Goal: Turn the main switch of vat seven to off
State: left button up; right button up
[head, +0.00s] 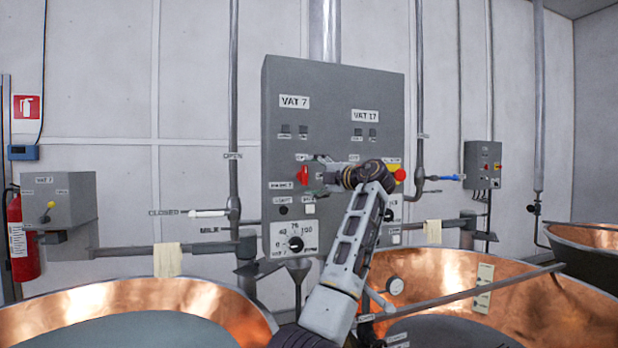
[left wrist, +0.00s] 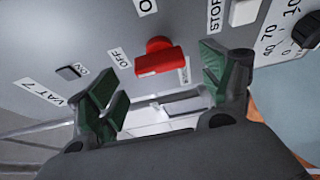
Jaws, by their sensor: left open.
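The grey control panel (head: 335,90) bears a VAT 7 label (head: 294,102) on its left half and VAT 17 on its right half. The red main switch (head: 303,175) is in the VAT 7 column. In the left wrist view, the red switch handle (left wrist: 160,57) stands out from the panel, lying across the picture, with an OFF label close to its left end. My left gripper (head: 318,178) is at the switch in the head view. In the left wrist view its open green fingers (left wrist: 155,80) stand on either side of the handle, apart from it. My right gripper is out of view.
A yellow-backed red button (head: 399,175) is on the VAT 17 side, partly behind my arm. A dial (head: 295,243) sits below the switch. Copper vats (head: 150,305) stand in front, with pipes beside the panel. A smaller grey box (head: 482,165) is at right.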

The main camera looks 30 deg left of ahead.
pick_arm(q)
jog(key=v, duration=0.8)
jog(key=shift+d, duration=0.25)
jog(key=shift+f, duration=0.1)
